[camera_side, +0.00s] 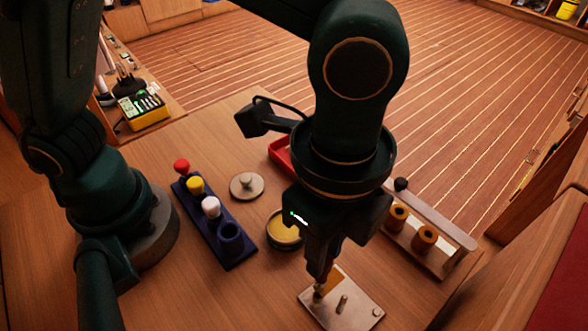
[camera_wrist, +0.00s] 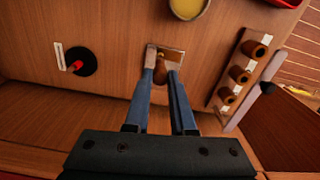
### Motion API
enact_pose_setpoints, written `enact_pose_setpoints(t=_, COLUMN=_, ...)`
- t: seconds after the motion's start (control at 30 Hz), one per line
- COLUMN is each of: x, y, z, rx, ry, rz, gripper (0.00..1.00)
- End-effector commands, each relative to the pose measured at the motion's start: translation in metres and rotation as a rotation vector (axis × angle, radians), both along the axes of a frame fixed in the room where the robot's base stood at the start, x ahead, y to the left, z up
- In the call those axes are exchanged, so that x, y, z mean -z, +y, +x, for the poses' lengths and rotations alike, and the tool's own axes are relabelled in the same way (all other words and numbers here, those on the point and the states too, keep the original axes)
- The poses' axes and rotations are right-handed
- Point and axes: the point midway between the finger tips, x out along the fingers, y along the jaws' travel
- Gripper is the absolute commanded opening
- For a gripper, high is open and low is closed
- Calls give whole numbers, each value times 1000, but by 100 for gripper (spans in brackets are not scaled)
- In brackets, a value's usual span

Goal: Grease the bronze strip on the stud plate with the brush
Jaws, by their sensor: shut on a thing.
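The stud plate (camera_side: 359,313) is a pale metal plate with an upright stud, lying on the table at the lower middle of the side view. It also shows beyond my fingertips in the wrist view (camera_wrist: 175,56). My gripper (camera_side: 321,267) points down over the plate's far left part and is shut on the brush (camera_wrist: 160,69). The brush's brown part shows between the fingers in the wrist view. Its lower end is at or just above the plate; contact cannot be told. The open grease tin (camera_side: 279,236) with yellow grease stands behind the plate, partly hidden by my gripper.
A round lid (camera_side: 246,187) lies left of the tin. A blue rack (camera_side: 238,250) holds red, yellow and white-topped pieces, with one open socket. A wooden rack with brown rolls (camera_side: 424,239) stands at right. A red tray (camera_side: 281,151) lies behind. Table left of the plate is clear.

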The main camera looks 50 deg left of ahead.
Motion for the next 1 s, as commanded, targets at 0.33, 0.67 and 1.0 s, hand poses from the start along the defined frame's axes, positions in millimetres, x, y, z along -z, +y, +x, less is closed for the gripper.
enact_pose_setpoints(t=0.33, x=4, y=0, z=0, rx=0, ry=1, rz=1, gripper=0)
enact_pose_setpoints(t=0.67, x=8, y=0, z=0, rx=0, ry=0, rz=0, gripper=0)
enact_pose_setpoints(t=1.0, x=12, y=0, z=0, rx=0, ry=0, rz=0, gripper=0)
